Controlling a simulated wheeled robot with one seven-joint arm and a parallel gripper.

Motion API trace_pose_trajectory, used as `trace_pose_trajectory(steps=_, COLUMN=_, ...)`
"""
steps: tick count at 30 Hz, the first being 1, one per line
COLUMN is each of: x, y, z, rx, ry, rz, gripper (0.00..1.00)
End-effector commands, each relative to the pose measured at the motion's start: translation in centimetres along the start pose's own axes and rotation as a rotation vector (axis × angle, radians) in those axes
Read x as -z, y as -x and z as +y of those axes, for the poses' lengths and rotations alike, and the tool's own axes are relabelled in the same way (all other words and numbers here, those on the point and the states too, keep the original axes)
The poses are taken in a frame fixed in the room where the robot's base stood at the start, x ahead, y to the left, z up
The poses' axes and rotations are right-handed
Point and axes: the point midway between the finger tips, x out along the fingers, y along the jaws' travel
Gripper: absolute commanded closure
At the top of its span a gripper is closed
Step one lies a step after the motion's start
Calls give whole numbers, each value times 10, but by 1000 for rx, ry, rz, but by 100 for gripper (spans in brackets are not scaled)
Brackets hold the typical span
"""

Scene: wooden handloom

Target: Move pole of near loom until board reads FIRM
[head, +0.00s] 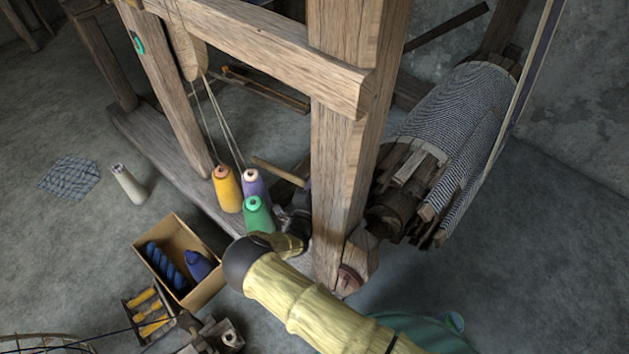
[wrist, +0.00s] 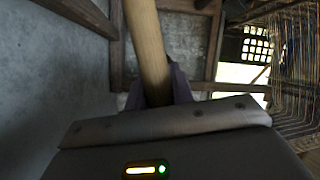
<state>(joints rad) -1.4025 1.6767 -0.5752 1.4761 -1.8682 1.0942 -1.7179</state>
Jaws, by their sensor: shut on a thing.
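The near loom (head: 338,160) is a heavy wooden frame whose thick post stands in the middle of the head view. My gripper (head: 303,197) is low beside this post, partly hidden behind it. It is shut on a round wooden pole (wrist: 150,50), which runs up between the fingers in the wrist view. A short length of the pole (head: 278,171) shows in the head view, sticking out to the left of the post. The gripper fingers (wrist: 157,90) show at both sides of the pole. No readable board is in either view.
Yellow (head: 228,190), purple (head: 253,185) and green (head: 257,214) thread cones stand just left of my gripper. An open box (head: 205,290) is on the floor at lower left. A striped cloth roll (head: 460,110) is at right. Floor at far right is clear.

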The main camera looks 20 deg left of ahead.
Motion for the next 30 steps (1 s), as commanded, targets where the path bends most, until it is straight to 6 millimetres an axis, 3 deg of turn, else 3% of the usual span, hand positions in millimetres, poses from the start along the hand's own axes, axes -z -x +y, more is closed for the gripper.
trace_pose_trajectory(steps=1, x=0, y=0, z=0, rx=1, ry=1, rz=-1, gripper=100)
trace_pose_trajectory(steps=2, x=0, y=0, z=0, rx=1, ry=1, rz=-1, gripper=71)
trace_pose_trajectory(steps=4, x=0, y=0, z=0, rx=1, ry=1, rz=-1, gripper=57)
trace_pose_trajectory(steps=5, x=0, y=0, z=0, rx=1, ry=1, rz=-1, gripper=55)
trace_pose_trajectory(steps=17, x=0, y=7, z=-1, rx=1, ry=2, rz=-3, gripper=55)
trace_pose_trajectory(steps=23, x=0, y=35, z=-3, rx=1, ry=4, rz=-6, gripper=55)
trace_pose_trajectory(steps=30, x=0, y=84, z=-3, rx=0, ry=4, rz=-5, gripper=55)
